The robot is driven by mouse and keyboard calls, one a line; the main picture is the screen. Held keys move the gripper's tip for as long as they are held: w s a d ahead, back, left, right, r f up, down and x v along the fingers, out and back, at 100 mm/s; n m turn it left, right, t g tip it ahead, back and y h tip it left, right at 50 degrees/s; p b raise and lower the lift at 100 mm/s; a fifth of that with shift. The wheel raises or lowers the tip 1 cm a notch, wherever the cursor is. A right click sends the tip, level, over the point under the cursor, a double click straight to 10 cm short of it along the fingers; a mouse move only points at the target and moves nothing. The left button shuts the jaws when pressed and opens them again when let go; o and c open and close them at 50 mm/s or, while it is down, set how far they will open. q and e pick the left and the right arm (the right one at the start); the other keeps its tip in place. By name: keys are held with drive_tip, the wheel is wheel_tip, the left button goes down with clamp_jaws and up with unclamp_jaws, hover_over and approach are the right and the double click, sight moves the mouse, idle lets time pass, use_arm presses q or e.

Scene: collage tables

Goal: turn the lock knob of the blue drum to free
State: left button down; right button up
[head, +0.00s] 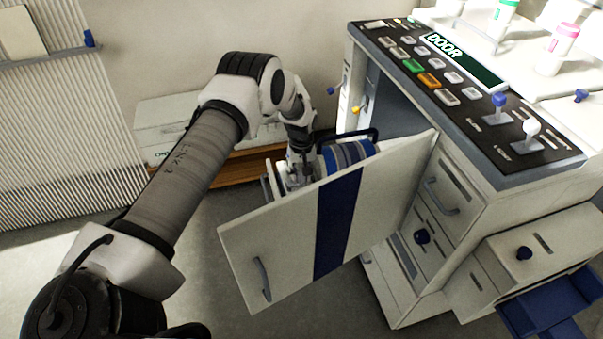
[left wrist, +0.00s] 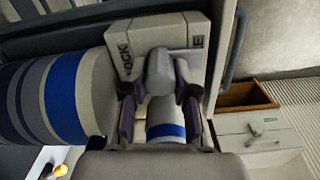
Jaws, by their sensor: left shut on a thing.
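The blue drum (head: 347,155) has blue and grey bands and sits behind the open white door (head: 285,225) with a blue stripe. In the left wrist view the drum (left wrist: 62,95) fills the left side. The grey lock knob (left wrist: 160,72) stands in front of a pale block (left wrist: 192,32) with partly covered lettering, "OCK" and a final "E" readable. My left gripper (head: 297,178) is behind the door, beside the drum. In the left wrist view its fingers (left wrist: 160,110) are on both sides of the knob, shut on it. My right gripper is not in view.
The cabinet's control panel (head: 435,75) has buttons and levers. Drawers (head: 440,205) lie below it, with a blue tray (head: 550,305) at lower right. White boxes (head: 180,125) stand on a wooden shelf behind my arm. Open floor (head: 215,285) lies left of the door.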

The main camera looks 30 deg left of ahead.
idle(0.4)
use_arm(q)
drive_tip(key=c, duration=0.9)
unclamp_jaws()
wheel_tip(320, 180, up, 12)
